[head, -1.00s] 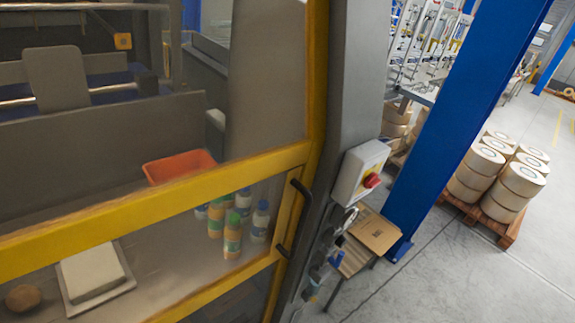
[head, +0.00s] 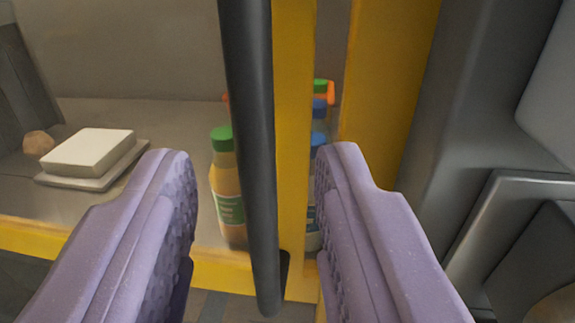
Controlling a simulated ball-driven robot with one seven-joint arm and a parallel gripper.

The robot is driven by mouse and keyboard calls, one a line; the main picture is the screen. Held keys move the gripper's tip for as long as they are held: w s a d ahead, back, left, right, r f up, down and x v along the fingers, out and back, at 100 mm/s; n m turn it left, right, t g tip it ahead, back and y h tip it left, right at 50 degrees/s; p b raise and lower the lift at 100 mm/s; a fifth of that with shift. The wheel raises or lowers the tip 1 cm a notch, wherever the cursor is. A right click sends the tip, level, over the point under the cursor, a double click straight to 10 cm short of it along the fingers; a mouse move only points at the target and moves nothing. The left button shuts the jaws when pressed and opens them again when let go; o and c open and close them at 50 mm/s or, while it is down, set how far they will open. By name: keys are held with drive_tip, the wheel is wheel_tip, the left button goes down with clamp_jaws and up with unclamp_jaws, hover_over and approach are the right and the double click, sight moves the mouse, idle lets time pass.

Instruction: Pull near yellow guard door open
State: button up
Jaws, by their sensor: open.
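The yellow guard door (head: 294,130) is close in front of me, with a see-through pane left of its upright yellow edge. Its black bar handle (head: 249,130) stands nearly upright and runs down to a mount near the bottom rail. My gripper (head: 255,165) has two purple ridged fingers, one on each side of the handle. The fingers are open, with a visible gap on both sides of the bar. I cannot tell how far the fingertips reach past the bar in depth. The door appears closed beside the yellow post (head: 385,90).
Behind the pane are an orange bottle with a green cap (head: 228,195), more bottles partly hidden by the door edge, a white block (head: 88,152) on a grey tray (head: 95,182), and a brown round thing (head: 38,144). A grey machine column (head: 465,110) stands at right.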

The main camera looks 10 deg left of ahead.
sight(253, 136)
drive_tip(key=b+x, duration=0.1)
drive_tip(key=x, duration=0.3)
drive_tip(key=shift+w+a+f, duration=0.1)
drive_tip(key=shift+w+a, duration=0.05)
drive_tip(key=shift+w, duration=0.2)
drive_tip(key=shift+w+a, duration=0.15)
drive_tip(key=shift+w, duration=0.45)
drive_tip(key=shift+c, duration=0.2)
clamp_jaws()
